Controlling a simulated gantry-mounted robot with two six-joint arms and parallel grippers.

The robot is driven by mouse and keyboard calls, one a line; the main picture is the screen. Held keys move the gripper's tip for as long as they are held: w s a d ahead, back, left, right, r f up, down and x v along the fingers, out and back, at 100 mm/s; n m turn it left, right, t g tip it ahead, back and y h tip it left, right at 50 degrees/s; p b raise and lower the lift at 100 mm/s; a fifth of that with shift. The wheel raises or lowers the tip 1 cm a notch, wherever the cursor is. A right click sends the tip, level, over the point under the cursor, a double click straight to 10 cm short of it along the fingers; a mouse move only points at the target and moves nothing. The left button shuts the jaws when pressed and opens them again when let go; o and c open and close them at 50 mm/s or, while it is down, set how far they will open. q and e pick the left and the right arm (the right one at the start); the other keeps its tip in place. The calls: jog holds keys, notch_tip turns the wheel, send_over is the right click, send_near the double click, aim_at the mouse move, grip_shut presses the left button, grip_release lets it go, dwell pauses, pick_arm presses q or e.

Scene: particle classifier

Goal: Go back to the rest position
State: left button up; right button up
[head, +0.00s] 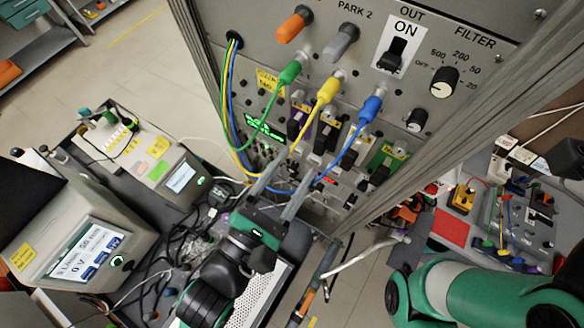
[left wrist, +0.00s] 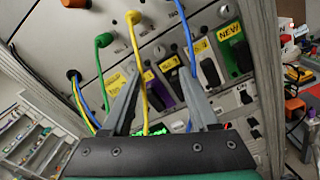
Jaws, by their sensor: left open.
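My left gripper (head: 301,162) is open and appears empty in front of the lower part of the grey panel (head: 398,128). In the left wrist view its two fingers (left wrist: 158,76) stand apart, with the yellow cable (left wrist: 142,72) passing between them in the picture. Whether the fingers touch the cable I cannot tell. The green plug (head: 290,73), yellow plug (head: 328,91) and blue plug (head: 371,108) sit in the panel, their cables hanging down. My right arm (head: 470,295) shows at the lower right of the head view; its gripper is not visible.
An orange plug (head: 293,26) and a grey plug (head: 342,40) sit higher on the panel, near a black switch (head: 396,52) and the filter knob (head: 444,81). Boxes with screens (head: 90,245) stand at left. A red mat (head: 451,228) lies on the right bench.

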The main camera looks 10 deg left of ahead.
dwell(0.5)
pick_arm(q)
jog(key=w+a+r+t+y, duration=0.1)
jog(key=w+a+r+t, duration=0.15)
jog(key=r, duration=0.45)
jog(key=w+a+r+t+y, duration=0.1)
jog(key=a+r, duration=0.2)
jog(key=r, duration=0.3)
jog(key=w+a+r+t+y, duration=0.1)
jog(key=a+r+t, duration=0.15)
jog(key=r, duration=0.45)
jog(key=s+a+r+m+t, duration=0.2)
jog(key=r+m, duration=0.6)
jog(key=m, duration=0.5)
jog(key=s+a+r+m+t+y+p, duration=0.1)
jog(key=a+r+m, duration=0.3)
jog(key=r+m, duration=0.5)
jog(key=s+m+t, duration=0.1)
jog(key=m, duration=0.4)
jog(key=shift+s+m, duration=0.3)
jog(key=shift+s, duration=0.05)
